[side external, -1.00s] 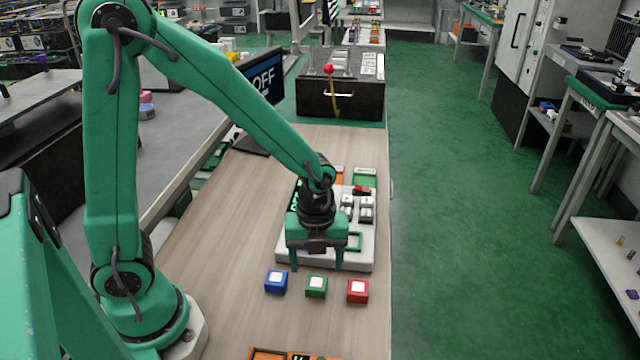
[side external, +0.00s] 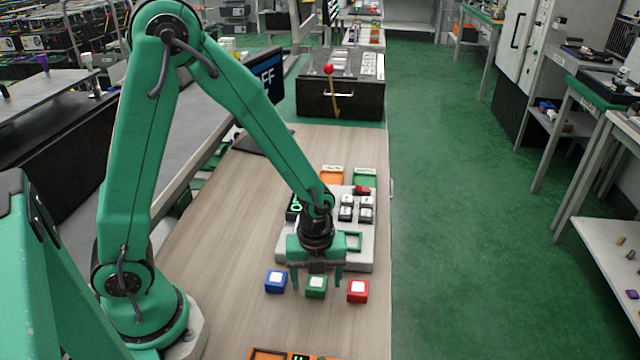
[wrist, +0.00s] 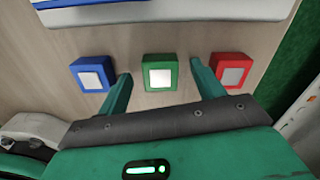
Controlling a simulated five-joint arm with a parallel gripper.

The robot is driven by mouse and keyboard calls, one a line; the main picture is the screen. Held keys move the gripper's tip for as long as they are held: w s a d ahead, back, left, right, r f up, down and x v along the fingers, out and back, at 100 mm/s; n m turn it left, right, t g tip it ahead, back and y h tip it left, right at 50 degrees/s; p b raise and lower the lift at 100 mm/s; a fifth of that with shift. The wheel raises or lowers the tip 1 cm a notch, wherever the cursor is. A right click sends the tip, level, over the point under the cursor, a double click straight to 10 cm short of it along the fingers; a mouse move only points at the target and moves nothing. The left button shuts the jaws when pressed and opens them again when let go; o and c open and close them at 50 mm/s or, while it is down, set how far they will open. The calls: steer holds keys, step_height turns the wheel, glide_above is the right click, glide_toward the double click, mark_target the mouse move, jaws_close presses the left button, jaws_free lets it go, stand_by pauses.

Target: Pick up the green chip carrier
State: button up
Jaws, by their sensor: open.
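The green chip carrier (side external: 316,287) is a small green block with a white square on top, on the wooden table between a blue one and a red one. It also shows in the wrist view (wrist: 160,73), between and just ahead of the two fingertips. My gripper (side external: 316,285) is open and empty, with a finger on each side of the green carrier in the side view. Its fingers also show in the wrist view (wrist: 161,80). I cannot tell how high the fingertips are above the table.
The blue carrier (side external: 276,281) sits close to the left finger, and the red carrier (side external: 358,291) close to the right one. Open wooden table (side external: 215,270) lies to the left.

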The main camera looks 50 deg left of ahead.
mark_target(316, 285)
stand_by(0.4)
steer(key=c, duration=1.1)
steer(key=shift+r, duration=1.05)
steer(key=shift+s+d+r, duration=0.15)
steer(key=shift+d+r, duration=0.05)
steer(key=shift+r, duration=0.45)
steer(key=shift+s+d+r, duration=0.15)
steer(key=shift+r, duration=0.45)
steer(key=s+d+r, duration=0.4)
steer(key=s+d, duration=0.1)
steer(key=s+d+r, duration=0.2)
steer(key=d, duration=0.1)
steer(key=shift+s+r, duration=0.2)
